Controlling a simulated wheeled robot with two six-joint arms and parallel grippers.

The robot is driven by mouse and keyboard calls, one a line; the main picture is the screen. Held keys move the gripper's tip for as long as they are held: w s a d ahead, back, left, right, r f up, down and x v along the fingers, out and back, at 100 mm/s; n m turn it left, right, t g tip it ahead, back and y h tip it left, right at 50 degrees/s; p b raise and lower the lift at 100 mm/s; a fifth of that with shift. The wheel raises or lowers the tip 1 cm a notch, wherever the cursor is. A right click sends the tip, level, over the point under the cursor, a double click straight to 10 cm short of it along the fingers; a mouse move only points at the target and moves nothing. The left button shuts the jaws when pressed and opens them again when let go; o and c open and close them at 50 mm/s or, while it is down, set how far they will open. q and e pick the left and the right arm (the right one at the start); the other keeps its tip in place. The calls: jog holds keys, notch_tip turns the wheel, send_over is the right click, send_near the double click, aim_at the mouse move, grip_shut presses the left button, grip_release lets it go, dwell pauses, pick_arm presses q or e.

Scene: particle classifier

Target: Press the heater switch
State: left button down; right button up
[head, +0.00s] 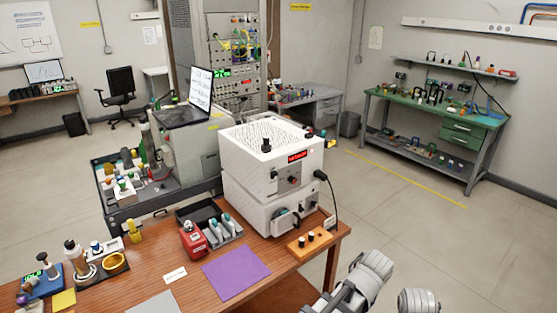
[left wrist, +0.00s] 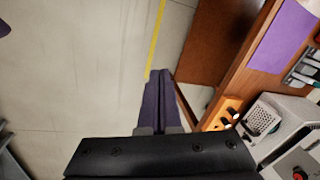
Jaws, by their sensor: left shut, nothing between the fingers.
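A white boxy unit with a perforated top (head: 268,135) stands on a second white unit (head: 250,210) at the table's right end. The upper unit's front has a red display (head: 297,156), a dark knob (head: 293,180) and small dark controls; I cannot tell which is the heater switch. The lower unit's front carries a vented box, also in the left wrist view (left wrist: 262,120). My left gripper (left wrist: 160,75) is shut and empty, over the floor beside the table edge, left of the units in that view. My right gripper is not in view.
An orange box with dark knobs (head: 310,241) sits at the table's right edge, by a black cable (head: 332,192). Open floor lies to the right.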

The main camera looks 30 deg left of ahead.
aim_at(273, 172)
pick_arm(q)
jog(key=w+a+r+n+t+y+p, duration=0.1)
jog(key=w+a+r+n+y+p, duration=0.2)
jog(key=w+a+r+n+p, duration=0.4)
jog(key=w+a+r+n+t+y+p, duration=0.1)
jog(key=w+a+r+n+y+p, duration=0.2)
jog(key=w+a+r+n+p, duration=0.4)
jog(key=w+a+r+p, duration=0.3)
jog(key=w+a+r, duration=0.3)
jog(key=a, duration=0.3)
jog(key=w+a+r+p, duration=0.3)
jog(key=w+a+r, duration=0.4)
jog(key=a, duration=0.3)
jog(key=shift+w+r+t, duration=0.3)
jog(key=shift+r, duration=0.6)
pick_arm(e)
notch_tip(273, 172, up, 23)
pick_arm(q)
jog(key=shift+f, duration=0.1)
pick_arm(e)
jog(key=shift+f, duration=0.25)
